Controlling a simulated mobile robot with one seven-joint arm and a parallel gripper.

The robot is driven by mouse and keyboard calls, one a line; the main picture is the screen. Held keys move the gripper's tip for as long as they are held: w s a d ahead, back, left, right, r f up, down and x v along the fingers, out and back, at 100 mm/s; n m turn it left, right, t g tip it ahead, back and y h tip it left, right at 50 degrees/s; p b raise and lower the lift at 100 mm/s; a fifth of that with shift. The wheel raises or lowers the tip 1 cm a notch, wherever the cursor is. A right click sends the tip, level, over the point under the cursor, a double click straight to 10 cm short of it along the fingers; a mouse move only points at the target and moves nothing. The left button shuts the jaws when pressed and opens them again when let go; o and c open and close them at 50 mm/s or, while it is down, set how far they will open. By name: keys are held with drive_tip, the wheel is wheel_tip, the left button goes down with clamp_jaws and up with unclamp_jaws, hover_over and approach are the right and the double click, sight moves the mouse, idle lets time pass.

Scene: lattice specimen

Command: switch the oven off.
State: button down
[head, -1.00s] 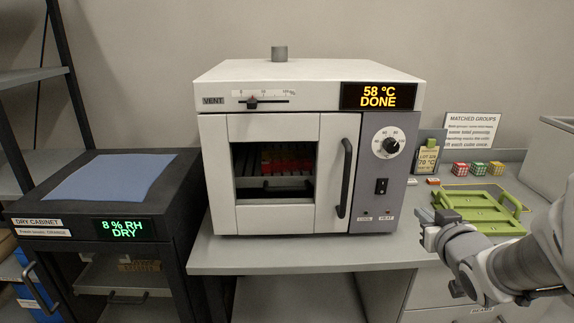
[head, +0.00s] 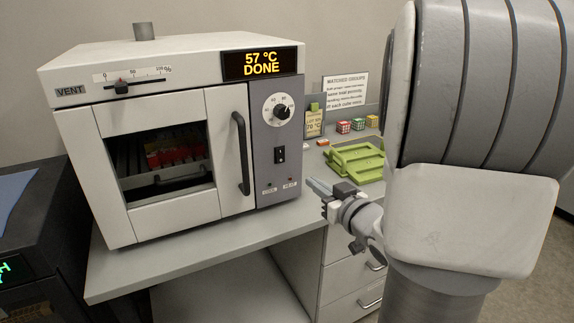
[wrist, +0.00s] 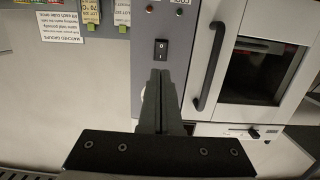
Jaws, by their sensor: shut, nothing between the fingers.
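The oven (head: 228,225) is a white box with a grey control panel on its right side. Its display (head: 261,64) reads 57 °C DONE. A black rocker switch (head: 280,154) sits on the panel below the dial (head: 279,110). My gripper (head: 316,187) is shut and empty, in front of and to the right of the panel's lower part. In the wrist view the rocker switch (wrist: 161,48) shows just beyond my shut fingertips (wrist: 160,74), in line with them. A gap to the switch cannot be judged there.
The oven door handle (head: 241,153) stands out left of the panel. A green rack (head: 358,162) and several small patterned cubes (head: 344,127) lie on the bench right of the oven. Red items show behind the door's window.

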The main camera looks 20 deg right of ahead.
sight(282, 160)
drive_tip(key=w, duration=0.4)
drive_tip(key=w+f, duration=0.1)
drive_tip(key=w, duration=0.4)
drive_tip(key=w+b, duration=0.1)
drive_tip(key=w, duration=0.4)
drive_tip(key=shift+a+f, duration=0.25)
drive_tip(key=shift+f, duration=0.1)
drive_tip(key=shift+f, duration=0.15)
